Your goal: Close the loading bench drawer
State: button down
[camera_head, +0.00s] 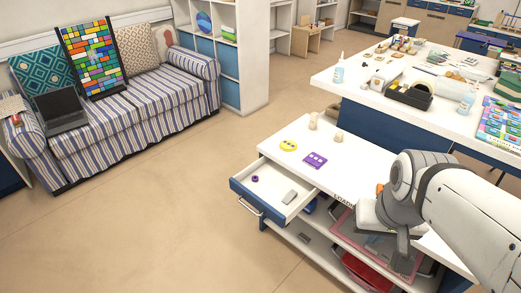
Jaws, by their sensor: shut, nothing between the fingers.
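The loading bench (358,166) is white-topped with open shelves below. Its drawer (271,203) is pulled out at the left end, with a blue front (243,198) and a metal handle (250,206). A small purple ring and a grey block lie inside the drawer. My gripper (403,248) is at the right, near the front edge of the bench, pointing down. It is shut and empty, well to the right of the drawer and apart from its handle. My arm hides part of the bench top.
Shelves below hold a red tray (366,272). A long worktable (350,87) stands behind. Floor left of the drawer is clear up to the striped sofa (135,112).

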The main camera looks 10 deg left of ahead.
aim_at(275, 181)
jog(key=u, duration=0.2)
jog(key=i, duration=1)
jog(key=u, duration=0.05)
